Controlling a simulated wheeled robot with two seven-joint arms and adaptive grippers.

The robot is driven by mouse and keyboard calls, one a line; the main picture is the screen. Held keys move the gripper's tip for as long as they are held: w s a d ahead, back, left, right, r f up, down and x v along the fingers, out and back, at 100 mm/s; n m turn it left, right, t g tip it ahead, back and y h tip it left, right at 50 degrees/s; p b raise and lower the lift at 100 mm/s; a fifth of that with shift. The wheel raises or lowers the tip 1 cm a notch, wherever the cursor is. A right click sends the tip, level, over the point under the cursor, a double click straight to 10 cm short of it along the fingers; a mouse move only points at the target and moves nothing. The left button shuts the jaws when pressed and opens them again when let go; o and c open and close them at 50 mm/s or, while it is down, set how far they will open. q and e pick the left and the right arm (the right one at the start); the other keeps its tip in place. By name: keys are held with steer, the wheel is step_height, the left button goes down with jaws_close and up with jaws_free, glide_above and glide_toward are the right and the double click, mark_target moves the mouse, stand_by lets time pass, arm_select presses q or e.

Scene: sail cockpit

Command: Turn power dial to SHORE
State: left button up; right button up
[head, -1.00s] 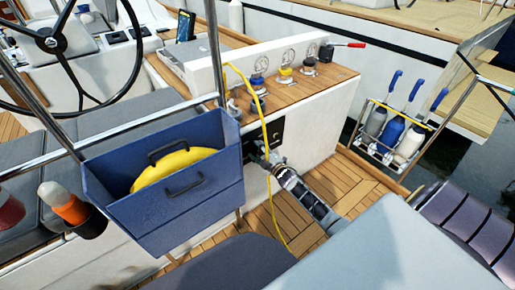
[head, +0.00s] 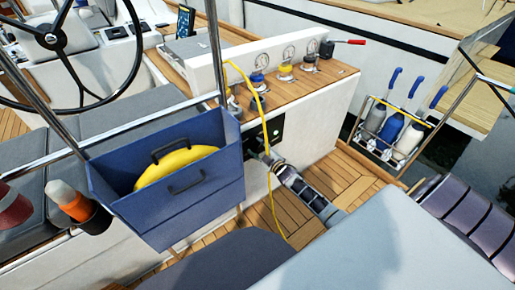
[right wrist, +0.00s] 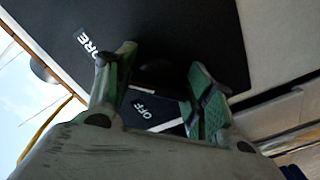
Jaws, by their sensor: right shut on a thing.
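The black power panel (head: 278,131) is on the white side wall below the wooden ledge. My right gripper (head: 262,155) is at this panel, its fingers small and partly hidden behind the blue box. In the right wrist view the gripper (right wrist: 157,88) is shut around a dark dial (right wrist: 157,74), a finger on each side. An OFF label (right wrist: 143,109) shows between the fingers. A label partly hidden, reading "ORE" (right wrist: 88,40), is at the upper left. The dial's pointer is too dark to read. My left gripper is not in view.
A blue box (head: 185,205) with a yellow object hangs on a rail left of the gripper. A yellow cord (head: 268,165) hangs down close to the gripper. Winches (head: 284,70) stand on the ledge.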

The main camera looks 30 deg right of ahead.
steer(key=o, duration=1)
steer(key=shift+o, duration=0.2)
steer(key=shift+s, duration=0.15)
steer(key=s+d, duration=0.1)
steer(key=s, duration=1)
steer(key=shift+s, duration=0.35)
steer(key=shift+f, duration=0.1)
